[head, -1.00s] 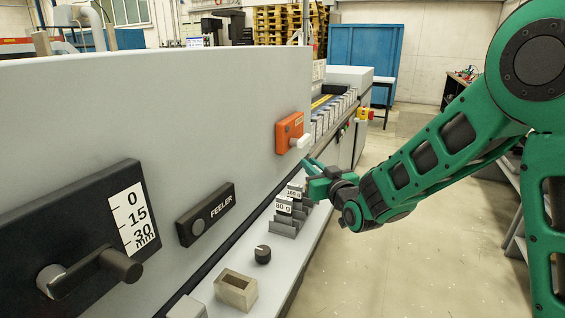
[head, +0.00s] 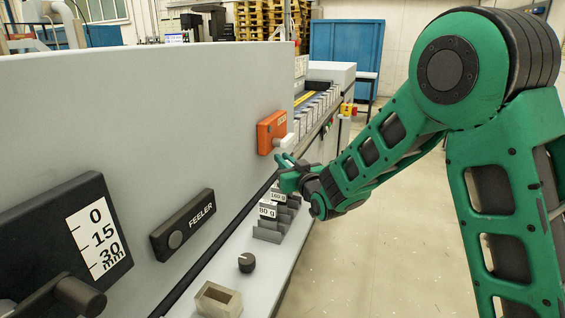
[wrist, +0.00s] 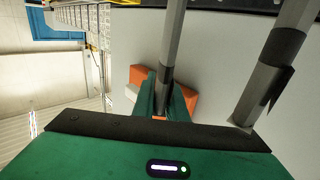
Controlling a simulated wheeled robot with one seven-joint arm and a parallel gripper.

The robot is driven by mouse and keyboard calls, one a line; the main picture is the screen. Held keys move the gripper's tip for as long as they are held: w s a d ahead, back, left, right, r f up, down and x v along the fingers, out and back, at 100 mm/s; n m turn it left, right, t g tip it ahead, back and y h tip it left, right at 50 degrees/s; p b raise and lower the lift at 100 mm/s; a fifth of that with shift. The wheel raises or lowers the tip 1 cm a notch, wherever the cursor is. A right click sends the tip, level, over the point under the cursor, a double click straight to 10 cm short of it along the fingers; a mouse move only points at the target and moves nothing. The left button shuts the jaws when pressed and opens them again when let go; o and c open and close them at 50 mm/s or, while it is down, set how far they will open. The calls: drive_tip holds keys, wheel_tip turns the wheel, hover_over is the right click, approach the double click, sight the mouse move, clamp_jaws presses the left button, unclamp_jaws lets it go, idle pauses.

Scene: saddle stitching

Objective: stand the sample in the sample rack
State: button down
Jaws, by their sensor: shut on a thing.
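The dark grey sample rack (head: 267,236) stands on the machine's front ledge, with slots and white labels reading 80 g and 160 g. My gripper (head: 287,160) is above its far end, with its green fingertips pointing up and left, near the orange box on the machine. In the wrist view, the green fingers (wrist: 165,90) are close together in front of that orange box. The far slots of the rack are partly hidden by my gripper.
The orange box (head: 272,132) with a white knob juts from the machine wall. A black knob (head: 247,262) and a beige open box (head: 205,306) sit on the ledge nearer. Two grey rods with dark bands cross the wrist view. Floor to the right is clear.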

drive_tip(key=shift+a+f, duration=0.1)
drive_tip(key=shift+f, duration=0.25)
drive_tip(key=c, duration=1.8)
unclamp_jaws()
drive_tip(key=shift+o, duration=0.2)
